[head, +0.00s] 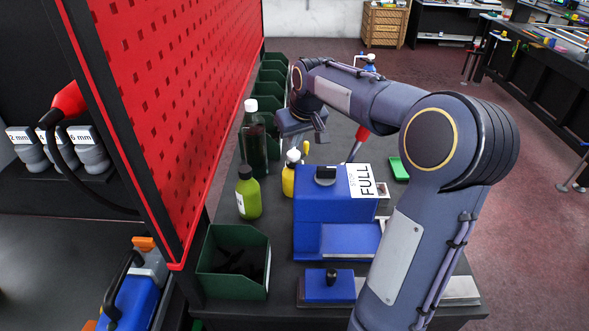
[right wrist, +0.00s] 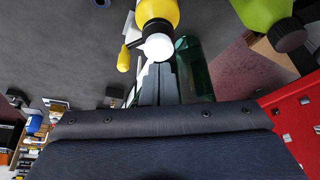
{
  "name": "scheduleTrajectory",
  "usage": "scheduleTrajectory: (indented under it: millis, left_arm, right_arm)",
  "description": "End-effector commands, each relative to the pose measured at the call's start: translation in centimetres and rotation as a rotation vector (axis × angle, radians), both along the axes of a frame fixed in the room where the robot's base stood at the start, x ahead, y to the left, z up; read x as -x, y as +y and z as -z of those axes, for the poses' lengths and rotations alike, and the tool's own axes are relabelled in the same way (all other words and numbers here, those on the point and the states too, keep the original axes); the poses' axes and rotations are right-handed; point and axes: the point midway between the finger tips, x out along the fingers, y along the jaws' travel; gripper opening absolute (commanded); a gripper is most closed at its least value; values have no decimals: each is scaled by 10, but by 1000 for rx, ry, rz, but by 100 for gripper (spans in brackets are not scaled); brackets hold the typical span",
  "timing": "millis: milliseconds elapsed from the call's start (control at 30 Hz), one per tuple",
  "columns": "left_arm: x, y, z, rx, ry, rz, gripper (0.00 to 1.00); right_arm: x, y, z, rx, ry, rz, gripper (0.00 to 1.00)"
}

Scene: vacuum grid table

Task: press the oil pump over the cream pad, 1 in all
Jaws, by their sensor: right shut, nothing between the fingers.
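A small yellow bottle (head: 288,181) with a white rounded top stands on the dark table left of the blue box. It looks like the oil pump, though I cannot tell for sure. In the right wrist view its yellow body (right wrist: 158,10) and white top show just beyond my fingertips. My right gripper (head: 321,134) is shut and empty, above and behind the bottle in the head view. The shut fingers also show in the right wrist view (right wrist: 161,75); I cannot tell whether they touch the white top. I cannot make out a cream pad. My left gripper is out of view.
A lime bottle (head: 248,197) and a tall dark green bottle (head: 253,145) stand left of the yellow one. A blue box (head: 312,215) is on the right, a green bin (head: 228,286) in front. A red perforated panel (head: 165,90) borders the left side.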

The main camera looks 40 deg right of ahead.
Motion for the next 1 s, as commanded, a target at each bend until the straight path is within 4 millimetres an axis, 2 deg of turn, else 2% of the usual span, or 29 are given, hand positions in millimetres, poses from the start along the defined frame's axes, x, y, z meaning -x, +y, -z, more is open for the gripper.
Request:
scheduleTrajectory:
  millis: [467, 1000]
  left_arm:
    - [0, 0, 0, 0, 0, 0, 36]
    - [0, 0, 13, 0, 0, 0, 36]
  right_arm:
    - [0, 0, 1, 0, 0, 0, 0]
    - [0, 0, 18, 0, 0, 0, 0]
